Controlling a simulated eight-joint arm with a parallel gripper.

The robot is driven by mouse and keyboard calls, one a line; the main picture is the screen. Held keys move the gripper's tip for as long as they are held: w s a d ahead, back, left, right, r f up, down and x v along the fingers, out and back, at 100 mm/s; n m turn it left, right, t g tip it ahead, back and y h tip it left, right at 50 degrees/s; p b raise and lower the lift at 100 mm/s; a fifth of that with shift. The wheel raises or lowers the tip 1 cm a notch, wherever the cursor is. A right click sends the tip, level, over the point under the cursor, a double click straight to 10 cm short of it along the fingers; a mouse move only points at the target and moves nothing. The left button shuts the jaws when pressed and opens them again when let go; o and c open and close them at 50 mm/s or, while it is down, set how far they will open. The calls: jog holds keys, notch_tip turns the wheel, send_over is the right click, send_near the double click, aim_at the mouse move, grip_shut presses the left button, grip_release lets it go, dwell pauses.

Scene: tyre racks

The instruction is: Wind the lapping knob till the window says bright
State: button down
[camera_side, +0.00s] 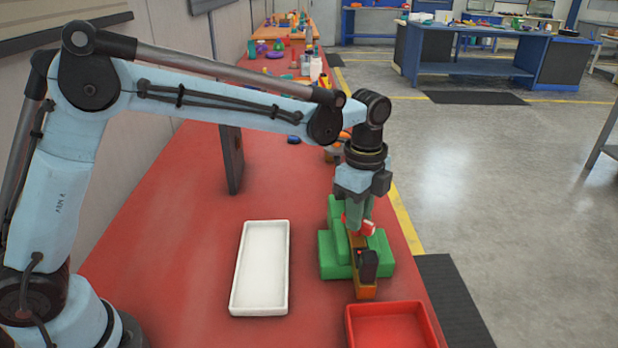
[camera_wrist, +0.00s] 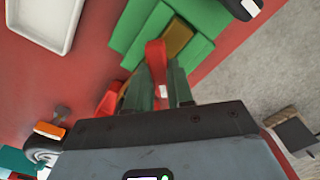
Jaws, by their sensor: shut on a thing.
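A green stepped fixture (camera_side: 335,258) stands on the red bench, with an orange-brown bar (camera_side: 366,291) running along it. A small black box (camera_side: 368,264) sits on the bar with a tiny red spot; no word on it can be read. My gripper (camera_side: 358,226) points down over the fixture, its green fingers shut on a red piece (camera_side: 369,228), which looks like the knob. In the wrist view my gripper (camera_wrist: 160,88) has the red piece (camera_wrist: 155,55) between its fingers. The fingers hide part of it, so its turn angle cannot be told.
A white tray (camera_side: 234,290) lies left of the fixture, and a red tray (camera_side: 350,326) stands close in front. A dark upright panel (camera_side: 232,160) stands behind the white tray. The bench's right edge is close to the fixture. Bench space around the white tray is bare.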

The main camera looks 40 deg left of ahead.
jog(key=m, duration=0.4)
jog(key=shift+m, duration=2.6)
jog(key=c, duration=1)
grip_release()
jog(key=shift+r, duration=0.15)
notch_tip(320, 180, up, 12)
jog(key=shift+f, duration=0.1)
